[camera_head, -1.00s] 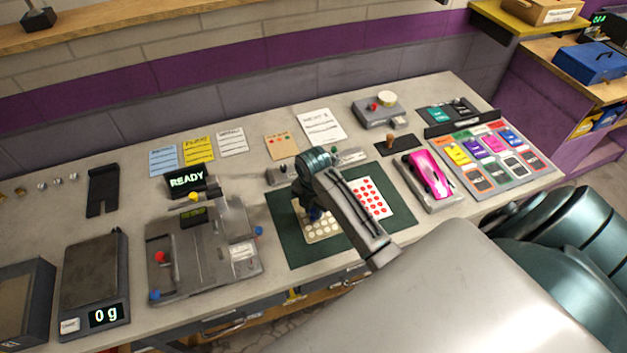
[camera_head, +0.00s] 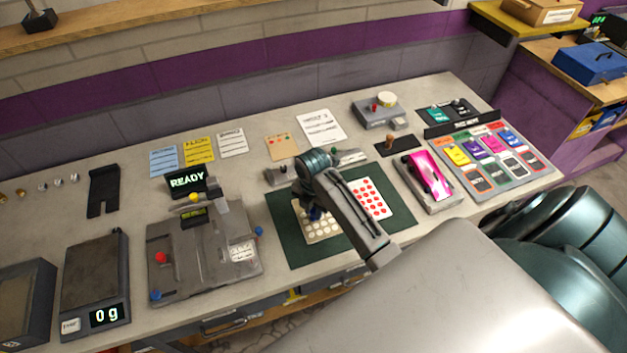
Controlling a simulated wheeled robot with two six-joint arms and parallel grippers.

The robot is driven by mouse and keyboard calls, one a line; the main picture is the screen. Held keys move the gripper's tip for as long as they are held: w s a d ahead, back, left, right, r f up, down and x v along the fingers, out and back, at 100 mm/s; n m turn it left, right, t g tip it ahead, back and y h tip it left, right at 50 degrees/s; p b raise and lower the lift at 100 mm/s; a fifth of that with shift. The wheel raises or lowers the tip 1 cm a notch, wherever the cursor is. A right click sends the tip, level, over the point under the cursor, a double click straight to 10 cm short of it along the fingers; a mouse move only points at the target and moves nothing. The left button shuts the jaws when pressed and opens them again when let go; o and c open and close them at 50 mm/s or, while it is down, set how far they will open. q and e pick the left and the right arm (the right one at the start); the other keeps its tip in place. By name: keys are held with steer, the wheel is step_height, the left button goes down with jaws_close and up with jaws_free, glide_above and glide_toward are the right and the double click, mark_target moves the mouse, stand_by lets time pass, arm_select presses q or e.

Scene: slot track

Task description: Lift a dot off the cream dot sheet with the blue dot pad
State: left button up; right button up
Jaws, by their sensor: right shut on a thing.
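The cream dot sheet (camera_head: 322,233) lies on a dark green mat (camera_head: 285,245), with rows of pale dots showing on its front part. My right gripper (camera_head: 314,212) is over the sheet's back part and is shut on the blue dot pad (camera_head: 315,215). Only a little blue of the pad shows below the gripper. The wrist hides the rest of the pad and part of the sheet. I cannot tell whether the pad touches the sheet or whether a dot is on it. My left gripper is not in view.
A sheet of red dots (camera_head: 372,199) lies right of the cream sheet. A grey fixture (camera_head: 215,275) with coloured knobs stands left of the mat. A pink car (camera_head: 430,175) on a tray and a wooden-handled stamp (camera_head: 389,140) are to the right.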

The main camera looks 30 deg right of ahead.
stand_by(0.3)
steer(key=shift+r, duration=3.45)
steer(key=shift+s, duration=0.1)
